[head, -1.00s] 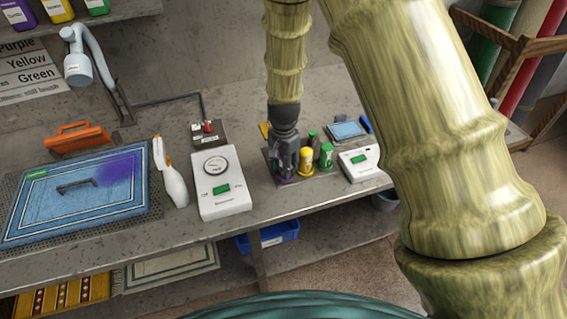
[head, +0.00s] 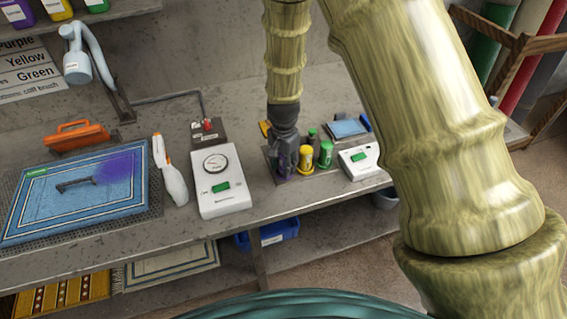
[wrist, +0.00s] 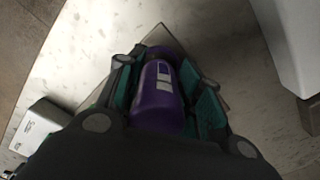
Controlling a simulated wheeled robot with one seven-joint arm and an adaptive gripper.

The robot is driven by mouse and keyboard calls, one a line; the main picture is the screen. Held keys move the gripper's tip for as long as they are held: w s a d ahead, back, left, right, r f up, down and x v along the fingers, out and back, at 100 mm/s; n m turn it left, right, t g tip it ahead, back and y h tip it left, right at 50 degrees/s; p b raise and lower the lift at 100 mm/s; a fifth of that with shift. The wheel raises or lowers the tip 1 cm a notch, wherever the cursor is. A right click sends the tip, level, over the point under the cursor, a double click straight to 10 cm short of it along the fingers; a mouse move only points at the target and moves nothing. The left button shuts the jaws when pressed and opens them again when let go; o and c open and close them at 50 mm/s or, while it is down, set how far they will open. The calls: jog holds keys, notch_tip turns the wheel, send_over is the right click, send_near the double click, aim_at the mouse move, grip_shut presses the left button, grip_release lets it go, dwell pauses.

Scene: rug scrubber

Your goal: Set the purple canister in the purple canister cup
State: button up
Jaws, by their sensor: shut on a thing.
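My gripper (head: 284,163) points down over the left end of the small canister rack (head: 272,158) on the bench. It is shut on the purple canister (wrist: 158,100), which has a white label and lies between the fingers in the wrist view. In the head view the purple canister is mostly hidden by the fingers. Dark purple also shows past the canister's far end in the wrist view, where the purple canister cup could be. I cannot tell whether the canister is seated in it.
A yellow canister (head: 306,159) and a green canister (head: 326,154) stand close to the right of my gripper. A white box with a dial (head: 221,180) is to the left, and another white device (head: 359,160) to the right. A blue rug (head: 75,205) lies farther left.

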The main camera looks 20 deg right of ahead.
jog(key=shift+f, duration=0.35)
dwell(0.3)
jog(key=o, duration=1)
notch_tip(320, 180, up, 12)
jog(key=shift+f, duration=0.1)
dwell(0.5)
